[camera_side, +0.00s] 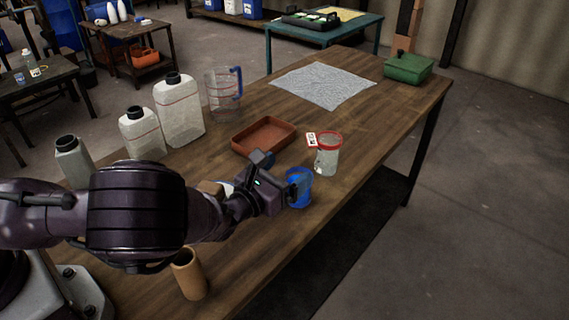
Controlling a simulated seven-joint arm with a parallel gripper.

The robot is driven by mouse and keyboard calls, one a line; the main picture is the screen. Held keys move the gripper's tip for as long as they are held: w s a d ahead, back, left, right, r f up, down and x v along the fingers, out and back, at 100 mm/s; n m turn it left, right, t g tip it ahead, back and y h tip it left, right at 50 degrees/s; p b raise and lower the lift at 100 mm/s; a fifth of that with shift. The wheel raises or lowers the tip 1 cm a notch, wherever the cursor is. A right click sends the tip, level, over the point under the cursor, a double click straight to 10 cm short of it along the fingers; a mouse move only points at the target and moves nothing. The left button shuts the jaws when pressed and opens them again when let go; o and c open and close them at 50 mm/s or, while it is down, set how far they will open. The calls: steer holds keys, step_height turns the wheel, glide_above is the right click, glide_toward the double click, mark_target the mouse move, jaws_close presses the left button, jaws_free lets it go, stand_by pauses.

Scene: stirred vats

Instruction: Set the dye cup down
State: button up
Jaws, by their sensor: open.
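A blue cup (301,190), which I take to be the dye cup, stands upright on the wooden table (240,265) near its right edge. My gripper (280,178) is open right beside the cup, on its left side. One dark finger overlaps the cup's left side in the picture, so I cannot tell whether it touches. A clear vessel with a red rim (327,158) and a small tag stands just behind and right of the cup.
A brown tray (264,136) lies behind my gripper. White jugs (180,110) and a clear pitcher (222,92) stand at the left. A cardboard tube (189,274) stands in front. A grey cloth (323,85) and green box (408,68) are at the far end.

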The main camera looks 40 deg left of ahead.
steer(key=shift+r, duration=1)
steer(key=s+a+r+n+g+y, duration=0.5)
steer(key=a+r+n+g+y, duration=0.15)
steer(key=a+n, duration=0.45)
steer(key=s+a+r+n+g+y, duration=0.65)
steer(key=a+r+n, duration=0.2)
steer(key=n, duration=0.45)
steer(key=s+r+n+g+h, duration=0.3)
steer(key=s+n+h, duration=0.45)
steer(key=s, duration=0.35)
steer(key=s+d+r+n+t+h, duration=0.3)
steer(key=s+d+r+n+h, duration=0.1)
steer(key=s+d, duration=0.3)
steer(key=shift+d+r+t+h, duration=0.25)
steer(key=shift+r+t+h, duration=0.05)
steer(key=shift+r+h, duration=0.5)
